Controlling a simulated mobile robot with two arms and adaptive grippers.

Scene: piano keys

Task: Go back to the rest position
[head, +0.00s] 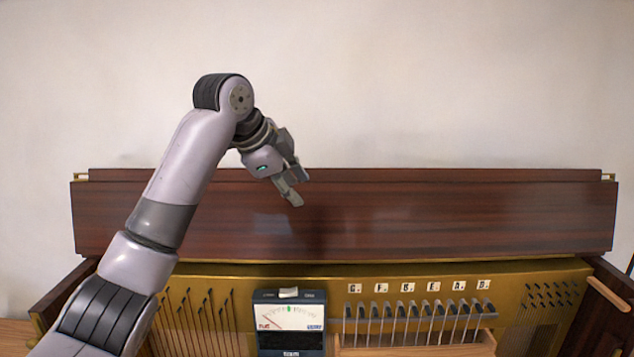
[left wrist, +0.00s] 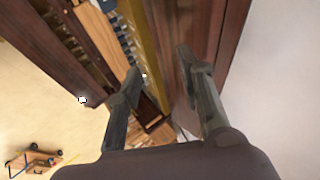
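My left gripper (head: 295,190) is raised in front of the piano's dark wooden back panel (head: 440,215), with its fingers pointing down and to the right. In the left wrist view its two fingers (left wrist: 158,62) stand apart with nothing between them, so it is open and empty. The opened piano (head: 520,268) lies below it, apart from the fingers. My right gripper is in neither view.
A meter (head: 290,318) with a dial stands inside the piano. Lettered tiles (head: 420,286) sit above a row of metal levers (head: 415,312). In the left wrist view a small wooden cart (left wrist: 35,160) is on the floor. The wall above is bare.

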